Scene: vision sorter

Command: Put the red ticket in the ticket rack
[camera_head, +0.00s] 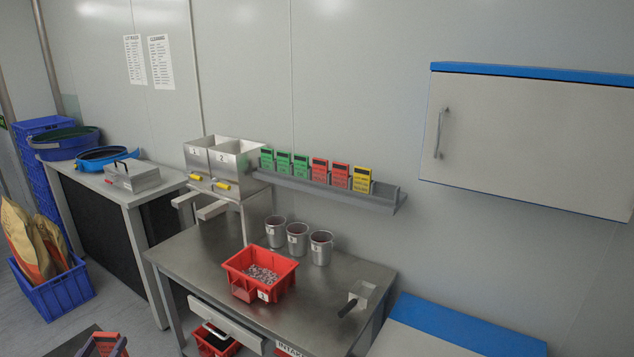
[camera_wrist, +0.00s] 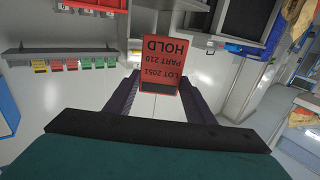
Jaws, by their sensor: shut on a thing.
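My gripper (camera_wrist: 157,92) is shut on a red ticket (camera_wrist: 163,62) with dark lettering, "HOLD", "PART 210" and "LOT 2051", upside down in the wrist view. In the head view my gripper (camera_head: 104,347) and the red ticket (camera_head: 106,338) show only partly at the bottom left, low and far from the rack. The grey ticket rack (camera_head: 325,186) is fixed to the wall above the steel table. It holds three green tickets, two red tickets (camera_head: 319,171) and a yellow ticket (camera_head: 362,181). Its right end is empty. The rack (camera_wrist: 30,51) also shows at the wrist view's upper left.
The steel table (camera_head: 205,258) bears a red bin (camera_head: 262,290), three metal cups (camera_head: 297,238) and a scoop (camera_head: 361,294). Steel hoppers (camera_head: 225,158) stand left of the rack. A wall cabinet (camera_head: 530,135) hangs at the right. Floor shows at the left.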

